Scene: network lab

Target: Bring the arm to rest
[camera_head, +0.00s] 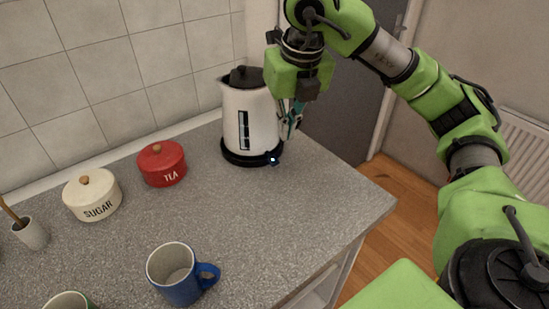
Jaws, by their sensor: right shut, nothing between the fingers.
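My right arm comes in from the right edge and arches over the counter's right part. Its gripper (289,128) points down, shut and empty, just right of the white kettle (241,122). In this view the gripper overlaps the kettle's right side, so I cannot tell whether they touch. The kettle has a black lid and stands upright on its black base, where a small blue-white light glows. My left arm and gripper are not in view.
The grey counter (230,206) is clear in the middle and front right. A red TEA pot (163,164), a cream SUGAR pot (91,196) and a small cup (32,234) stand left. A blue mug (176,278) stands at the front. A radiator (524,150) is at right.

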